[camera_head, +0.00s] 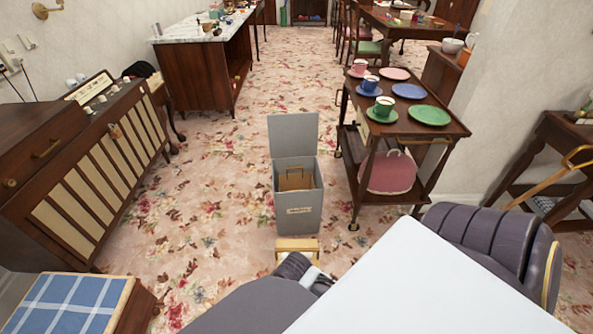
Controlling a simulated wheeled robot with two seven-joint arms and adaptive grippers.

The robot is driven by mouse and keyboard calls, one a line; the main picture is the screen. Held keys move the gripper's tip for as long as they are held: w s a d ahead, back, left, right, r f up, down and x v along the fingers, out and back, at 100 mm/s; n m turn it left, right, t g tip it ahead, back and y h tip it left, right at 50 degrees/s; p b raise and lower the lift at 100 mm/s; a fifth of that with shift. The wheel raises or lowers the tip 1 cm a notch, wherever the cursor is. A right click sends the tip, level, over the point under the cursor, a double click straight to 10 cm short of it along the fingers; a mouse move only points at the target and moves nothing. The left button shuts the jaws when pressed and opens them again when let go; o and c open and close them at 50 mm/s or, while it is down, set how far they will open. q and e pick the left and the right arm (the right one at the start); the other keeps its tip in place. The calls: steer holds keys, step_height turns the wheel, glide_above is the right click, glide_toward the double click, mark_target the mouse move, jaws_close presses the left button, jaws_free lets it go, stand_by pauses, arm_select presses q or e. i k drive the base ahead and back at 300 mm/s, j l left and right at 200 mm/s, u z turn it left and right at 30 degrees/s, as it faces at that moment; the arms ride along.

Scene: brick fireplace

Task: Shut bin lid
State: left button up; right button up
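A grey bin (298,211) stands upright on the flowered carpet in the middle of the view. Its flat grey lid (293,134) stands up at the back edge, so the bin is open at the top. A brown piece, perhaps a paper bag (295,180), shows inside it. A label is on the bin's front.
A ribbed grey chair (490,240) and a large white surface fill the lower right. A small tan object (297,244) is just in front of the bin. A trolley (400,130) with plates and cups stands right; a slatted wooden cabinet (85,165) stands left.

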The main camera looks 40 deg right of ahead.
mark_target(290, 135)
steer(key=l+z, duration=0.1)
steer(key=z, duration=1.25)
steer(key=l+u, duration=0.35)
steer(key=k+l+u, duration=0.2)
steer(key=l+u, duration=0.2)
steer(key=l, duration=0.15)
steer(key=l+u, duration=0.4)
steer(key=l, duration=0.15)
steer(key=l+u, duration=0.4)
steer(key=l, duration=0.2)
steer(key=i+l+u, duration=0.15)
steer(key=l+u, duration=0.15)
steer(key=l, duration=0.15)
steer(key=i+l+u, duration=0.1)
steer(key=l+u, duration=0.2)
steer(key=l, duration=0.15)
steer(key=l+u, duration=0.3)
steer(key=l, duration=0.15)
